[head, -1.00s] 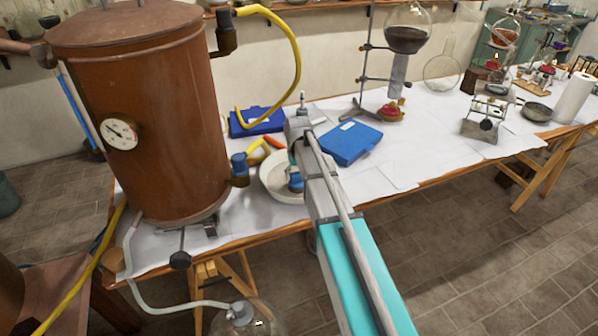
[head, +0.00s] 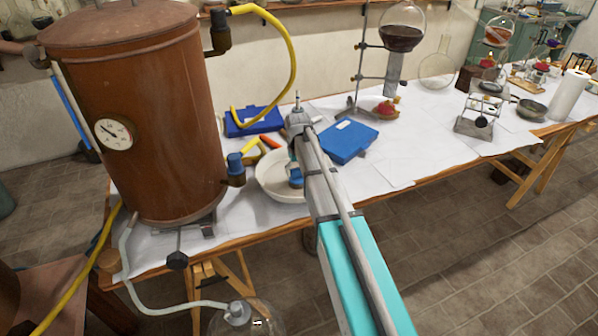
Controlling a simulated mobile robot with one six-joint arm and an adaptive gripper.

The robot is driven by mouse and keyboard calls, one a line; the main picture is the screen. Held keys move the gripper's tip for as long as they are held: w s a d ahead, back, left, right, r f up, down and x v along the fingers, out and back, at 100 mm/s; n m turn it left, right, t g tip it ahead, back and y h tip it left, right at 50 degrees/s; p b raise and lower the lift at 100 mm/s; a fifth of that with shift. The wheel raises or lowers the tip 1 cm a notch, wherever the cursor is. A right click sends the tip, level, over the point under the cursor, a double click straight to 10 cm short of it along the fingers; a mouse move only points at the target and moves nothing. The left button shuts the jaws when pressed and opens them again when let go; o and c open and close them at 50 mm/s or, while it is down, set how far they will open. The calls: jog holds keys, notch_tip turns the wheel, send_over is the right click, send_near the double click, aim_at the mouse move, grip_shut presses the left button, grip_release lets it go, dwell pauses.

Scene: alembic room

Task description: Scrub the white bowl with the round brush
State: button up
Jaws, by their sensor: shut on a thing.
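The white bowl (head: 268,186) stands on the covered table just right of the large copper boiler. My arm reaches across the bowl's right side and hides part of it. A blue-capped joint of my arm shows over the bowl's inside. My gripper's fingers are hidden behind the arm, so I cannot see what they hold or whether they touch the bowl. I cannot make out the round brush.
The copper boiler (head: 165,120) stands close to the bowl's left. Two blue cases (head: 345,140) (head: 255,121) lie behind it. A flask stand (head: 360,75) and a small metal rack (head: 476,125) stand farther right. White covering between them is mostly clear.

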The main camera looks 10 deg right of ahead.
jog(key=shift+w+a, duration=0.1)
dwell(0.3)
jog(key=shift+w+a, duration=0.25)
jog(key=shift+a, duration=0.75)
jog(key=shift+s, duration=0.1)
jog(key=shift+s+d, duration=0.15)
jog(key=shift+s, duration=0.4)
jog(key=shift+s+d, duration=0.15)
jog(key=shift+s, duration=0.35)
jog(key=shift+d, duration=0.1)
jog(key=shift+w+d, duration=0.75)
jog(key=shift+w, duration=0.15)
jog(key=shift+a, duration=0.2)
jog(key=shift+w+a, duration=0.2)
jog(key=shift+a, duration=0.75)
